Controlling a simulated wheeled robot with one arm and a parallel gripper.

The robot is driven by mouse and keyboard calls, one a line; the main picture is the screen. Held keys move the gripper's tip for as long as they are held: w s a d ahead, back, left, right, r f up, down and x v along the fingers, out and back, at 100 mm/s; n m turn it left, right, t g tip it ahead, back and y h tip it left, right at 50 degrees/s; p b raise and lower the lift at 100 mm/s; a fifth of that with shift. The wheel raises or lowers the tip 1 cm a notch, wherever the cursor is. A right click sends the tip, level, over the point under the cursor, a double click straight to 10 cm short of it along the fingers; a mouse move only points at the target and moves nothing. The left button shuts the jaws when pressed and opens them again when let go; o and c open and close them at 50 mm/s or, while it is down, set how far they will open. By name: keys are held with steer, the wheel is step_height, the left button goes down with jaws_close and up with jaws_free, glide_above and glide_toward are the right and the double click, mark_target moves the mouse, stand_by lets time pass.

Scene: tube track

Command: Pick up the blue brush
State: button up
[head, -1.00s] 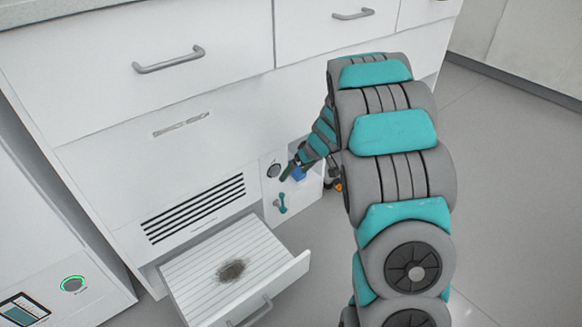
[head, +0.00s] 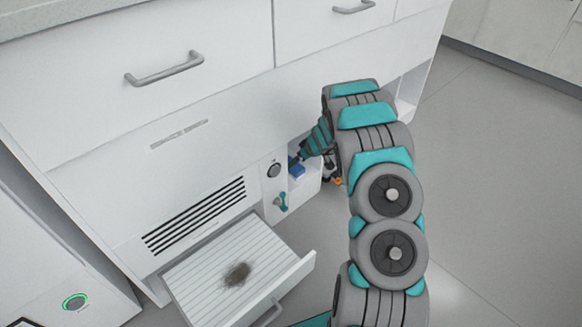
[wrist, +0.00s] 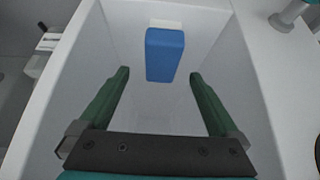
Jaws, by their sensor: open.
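The blue brush (wrist: 165,54), a blue block with a white strip at its far edge, is inside a white open compartment (wrist: 235,70) in the wrist view. My gripper (wrist: 158,85) is open, its two green fingers apart, reaching into the compartment. The brush lies beyond the fingertips, between their lines and a little right of centre. It is not held. In the head view the blue brush (head: 296,167) shows small in the low cabinet opening, partly hidden by my gripper (head: 292,162).
An open drawer (head: 205,262) with a dark pile of dirt (head: 237,274) juts out left of the compartment. The compartment walls are close around my fingers. Grey floor is clear at right.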

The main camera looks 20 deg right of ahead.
steer(key=shift+x, duration=1)
steer(key=shift+a+p+x, duration=0.2)
steer(key=shift+p+x, duration=0.25)
steer(key=shift+x, duration=1.35)
steer(key=c, duration=1.5)
steer(key=shift+r, duration=0.1)
steer(key=shift+r, duration=0.75)
steer(key=s+d+b, duration=0.2)
steer(key=s+d, duration=0.1)
steer(key=s, duration=0.5)
steer(key=s+d+b, duration=0.3)
steer(key=s+d, duration=0.1)
steer(key=s, duration=0.4)
steer(key=shift+s+b, duration=0.3)
